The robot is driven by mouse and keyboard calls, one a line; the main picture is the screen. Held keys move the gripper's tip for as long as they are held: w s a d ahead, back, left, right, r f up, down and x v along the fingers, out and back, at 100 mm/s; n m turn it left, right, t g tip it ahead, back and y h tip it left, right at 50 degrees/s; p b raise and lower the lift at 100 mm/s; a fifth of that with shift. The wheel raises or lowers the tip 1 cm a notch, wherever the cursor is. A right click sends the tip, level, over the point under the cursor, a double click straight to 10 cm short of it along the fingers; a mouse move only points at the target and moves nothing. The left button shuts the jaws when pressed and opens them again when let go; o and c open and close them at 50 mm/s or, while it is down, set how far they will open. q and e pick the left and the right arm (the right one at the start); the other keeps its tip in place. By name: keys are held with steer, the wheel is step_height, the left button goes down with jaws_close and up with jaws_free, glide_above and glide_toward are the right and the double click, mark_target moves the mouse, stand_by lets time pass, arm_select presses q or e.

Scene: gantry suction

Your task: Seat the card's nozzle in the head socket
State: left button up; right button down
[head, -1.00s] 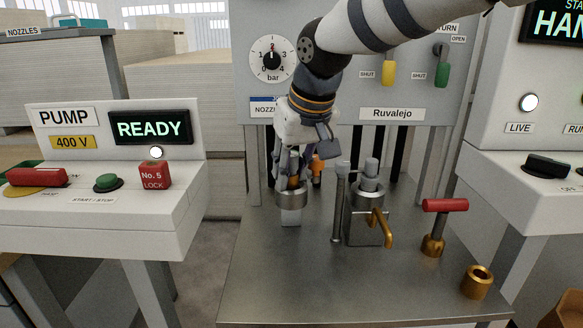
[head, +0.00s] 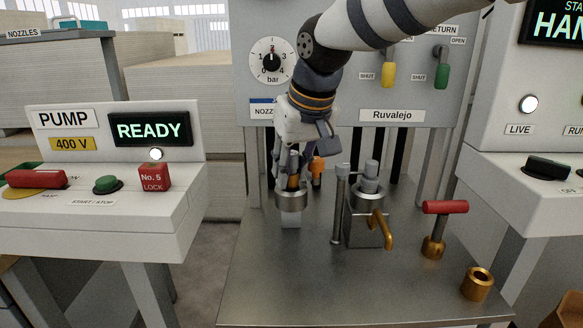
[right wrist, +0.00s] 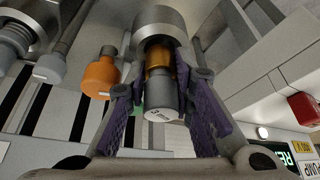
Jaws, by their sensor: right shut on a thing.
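My right gripper (head: 292,178) is shut on a dark grey nozzle (right wrist: 161,98) with a brass collar; its purple finger pads (right wrist: 203,108) flank the nozzle. The head socket, a steel ring (head: 291,202) above a pale block, sits right at my fingertips in the head view. In the right wrist view the brass collar runs up to the mouth of a steel cylinder (right wrist: 160,22); how deep it sits is hidden. The card (head: 262,110) on the panel is mostly covered by my arm. My left gripper is out of view.
An orange piece (right wrist: 101,74) hangs close beside my fingers. A steel fixture with a brass lever (head: 380,228) stands to the right. Further right are a red T-handle (head: 445,207) and a brass cup (head: 477,284). The front of the bench (head: 300,285) is clear.

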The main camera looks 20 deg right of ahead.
steer(key=shift+f, duration=0.3)
stand_by(0.6)
steer(key=shift+r, duration=0.1)
steer(key=shift+r, duration=0.4)
stand_by(0.9)
steer(key=shift+f, duration=0.5)
stand_by(0.4)
steer(key=shift+r, duration=0.3)
stand_by(1.8)
